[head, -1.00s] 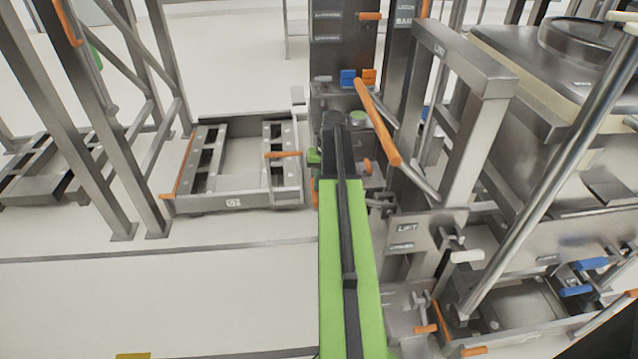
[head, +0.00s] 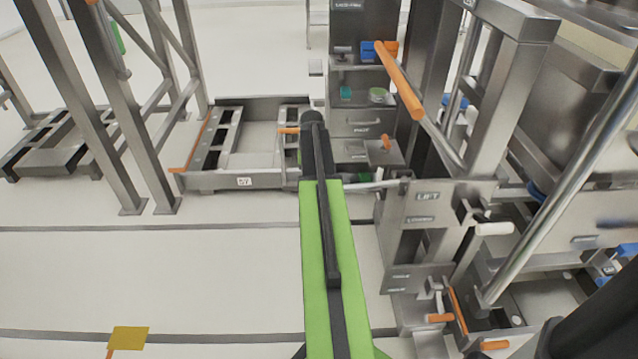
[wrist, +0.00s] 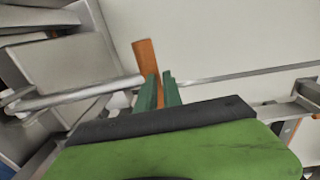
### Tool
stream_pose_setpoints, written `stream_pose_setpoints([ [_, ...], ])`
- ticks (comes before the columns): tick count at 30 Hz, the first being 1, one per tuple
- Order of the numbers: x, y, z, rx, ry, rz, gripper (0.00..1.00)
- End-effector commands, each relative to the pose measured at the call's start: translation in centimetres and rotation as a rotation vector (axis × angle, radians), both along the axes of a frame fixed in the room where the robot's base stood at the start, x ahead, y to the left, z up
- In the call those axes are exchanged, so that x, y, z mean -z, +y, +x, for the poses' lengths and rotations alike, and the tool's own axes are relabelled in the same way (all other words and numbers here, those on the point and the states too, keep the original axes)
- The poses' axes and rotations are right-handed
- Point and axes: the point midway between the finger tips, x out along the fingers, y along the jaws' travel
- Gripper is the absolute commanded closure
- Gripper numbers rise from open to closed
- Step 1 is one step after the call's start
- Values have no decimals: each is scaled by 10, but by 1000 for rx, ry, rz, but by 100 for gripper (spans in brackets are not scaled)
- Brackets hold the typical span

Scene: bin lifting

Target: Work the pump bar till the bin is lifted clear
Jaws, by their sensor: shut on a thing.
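The pump bar's steel shaft (head: 372,186) runs left from the grey block marked LIFT (head: 428,197) and passes behind my green arm. In the wrist view an orange grip (wrist: 148,62) stands between the green fingers of my gripper (wrist: 160,90), which is shut on it. A steel rod (wrist: 85,93) runs beside it there. In the head view my arm hides most of the gripper and the grip. A large steel bin (head: 548,108) shows at the right, partly cut off by the frame; its height above its support cannot be told.
A steel post frame (head: 500,90) and a slanted steel rod (head: 575,155) stand at the right. Another orange-handled lever (head: 400,80) rises behind the block. A low wheeled frame (head: 215,182) is at the left.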

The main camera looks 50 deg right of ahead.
Motion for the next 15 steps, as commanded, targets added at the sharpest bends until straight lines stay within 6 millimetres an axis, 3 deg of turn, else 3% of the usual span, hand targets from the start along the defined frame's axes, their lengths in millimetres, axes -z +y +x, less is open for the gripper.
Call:
stream_pose_setpoints([
  [1,12,-1,0,2,-5,3,100],
  [3,17,-3,-1,6,-5,3,100],
  [15,26,-8,-9,20,-4,9,100],
])
